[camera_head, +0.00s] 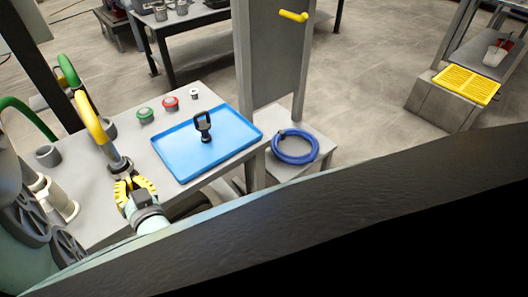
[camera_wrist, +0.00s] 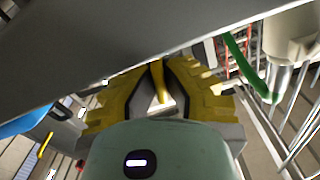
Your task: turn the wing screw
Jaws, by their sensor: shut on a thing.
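My gripper (camera_head: 133,188) is at the near left of the grey table, at the foot of the yellow hose (camera_head: 90,118) and its dark metal fitting (camera_head: 120,166). Its yellow fingers also show in the wrist view (camera_wrist: 156,92), drawn in close together. They are shut on a part at this fitting, which I take to be the wing screw. The fingers hide nearly all of it, so its shape and angle cannot be told. A narrow yellow strip, likely the hose, shows between the fingers in the wrist view.
A blue tray (camera_head: 178,160) with a black looped part (camera_head: 203,126) lies on the table. Green (camera_head: 145,115) and red (camera_head: 170,103) buttons are behind it. A grey post (camera_head: 268,60) and a coiled blue hose (camera_head: 294,147) stand right. A large grey surface (camera_wrist: 120,40) crosses the wrist view.

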